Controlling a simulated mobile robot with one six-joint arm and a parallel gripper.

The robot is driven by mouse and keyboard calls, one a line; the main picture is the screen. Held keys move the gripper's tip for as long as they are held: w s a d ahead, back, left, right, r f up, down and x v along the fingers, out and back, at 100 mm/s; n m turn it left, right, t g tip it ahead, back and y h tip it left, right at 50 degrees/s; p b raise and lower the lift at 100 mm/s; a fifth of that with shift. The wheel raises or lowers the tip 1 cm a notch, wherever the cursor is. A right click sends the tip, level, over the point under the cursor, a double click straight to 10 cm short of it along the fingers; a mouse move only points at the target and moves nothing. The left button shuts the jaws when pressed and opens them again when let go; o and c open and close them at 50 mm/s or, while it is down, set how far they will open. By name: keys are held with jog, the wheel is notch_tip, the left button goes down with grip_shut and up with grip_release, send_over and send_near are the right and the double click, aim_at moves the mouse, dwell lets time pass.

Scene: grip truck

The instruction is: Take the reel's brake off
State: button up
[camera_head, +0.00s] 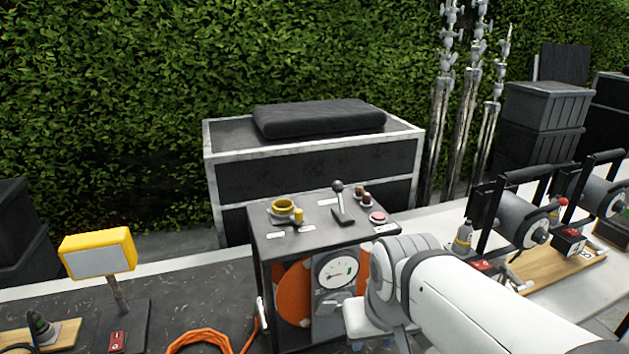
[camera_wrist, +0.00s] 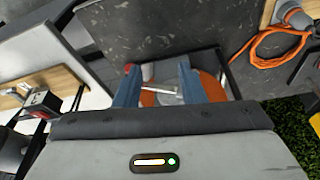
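The orange reel (camera_head: 291,294) sits inside a dark frame stand, behind a grey panel with a round dial gauge (camera_head: 337,272). A small white lever (camera_head: 261,313) shows at the stand's lower left; I cannot tell whether it is the brake. A black-knobbed lever (camera_head: 339,201) stands upright on the stand's top. My gripper (camera_wrist: 169,92) has its two blue fingers spread, with nothing held between them. In the wrist view, a thin pale metal bar (camera_wrist: 164,91) and parts of the reel (camera_wrist: 148,98) show between and beyond the fingers. In the head view my arm hides the stand's lower right.
An orange cable (camera_head: 199,338) lies at the lower left, near a yellow lamp (camera_head: 98,252). A hedge closes the back.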

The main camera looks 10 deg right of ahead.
jog(key=shift+o, duration=0.7)
jog(key=shift+d+r, duration=0.1)
notch_tip(320, 180, up, 17)
jog(key=m+t, duration=0.1)
send_over(338, 182)
jog(key=s, duration=0.2)
jog(key=shift+s+d+r+p, duration=0.1)
jog(key=shift+s+d+p, duration=0.05)
jog(key=shift+p, duration=0.15)
jog(key=x, duration=0.7)
jog(key=shift+p, duration=0.4)
jog(key=shift+c, duration=0.5)
grip_shut()
